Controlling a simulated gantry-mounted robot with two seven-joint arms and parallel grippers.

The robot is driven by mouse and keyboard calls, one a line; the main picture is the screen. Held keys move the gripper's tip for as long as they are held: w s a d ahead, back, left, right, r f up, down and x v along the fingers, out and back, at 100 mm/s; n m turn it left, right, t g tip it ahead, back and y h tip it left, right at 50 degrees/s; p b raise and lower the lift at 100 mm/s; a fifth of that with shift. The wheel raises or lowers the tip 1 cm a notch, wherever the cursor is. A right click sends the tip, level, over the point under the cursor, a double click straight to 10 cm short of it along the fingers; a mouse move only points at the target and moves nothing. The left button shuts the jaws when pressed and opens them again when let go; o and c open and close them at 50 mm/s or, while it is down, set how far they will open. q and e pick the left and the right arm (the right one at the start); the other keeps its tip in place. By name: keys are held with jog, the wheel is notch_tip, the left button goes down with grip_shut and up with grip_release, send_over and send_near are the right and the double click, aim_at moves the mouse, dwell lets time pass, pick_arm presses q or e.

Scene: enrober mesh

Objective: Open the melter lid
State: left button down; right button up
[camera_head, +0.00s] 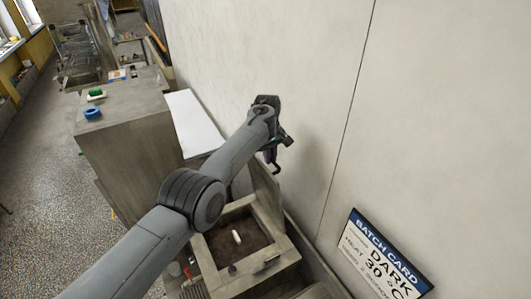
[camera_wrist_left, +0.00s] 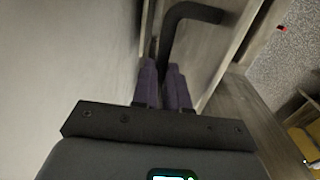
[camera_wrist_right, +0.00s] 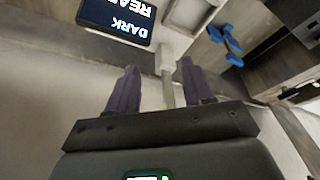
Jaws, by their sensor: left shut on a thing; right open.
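The melter (camera_head: 281,252) is a square grey box with its top opening uncovered. Brown contents (camera_head: 215,243) and a small white piece (camera_head: 237,237) show inside. The melter lid (camera_head: 263,186) stands raised at the back of the opening, near the wall, partly hidden by my left arm. My left gripper (camera_head: 273,155) is above it. In the left wrist view its purple fingers (camera_wrist_left: 165,75) are shut on a dark bent handle (camera_wrist_left: 190,12). My right gripper (camera_wrist_right: 158,75) shows only in its wrist view, open, with a pale bar (camera_wrist_right: 167,62) showing between its fingers.
A batch card sign (camera_head: 385,260) is on the wall at the lower right. A tall grey cabinet (camera_head: 130,150) stands left of the melter, with a blue ring (camera_head: 93,113) and a green item (camera_head: 95,93) on top. The floor at far left is clear.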

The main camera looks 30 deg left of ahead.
pick_arm(q)
jog(key=shift+d+f, duration=0.2)
jog(key=shift+f, duration=0.25)
jog(key=c, duration=1.4)
grip_release()
jog(key=shift+s, duration=0.1)
jog(key=shift+o, duration=1)
jog(key=shift+s+d+f, duration=0.1)
jog(key=shift+d, duration=0.05)
jog(key=shift+o, duration=0.3)
jog(key=shift+r, duration=0.25)
jog(key=r, duration=0.3)
jog(key=r+b, duration=0.1)
jog(key=r, duration=0.5)
jog(key=shift+s+a+r+b, duration=0.1)
jog(key=shift+a+r+b, duration=0.05)
jog(key=shift+a+b, duration=0.15)
jog(key=shift+r, duration=0.75)
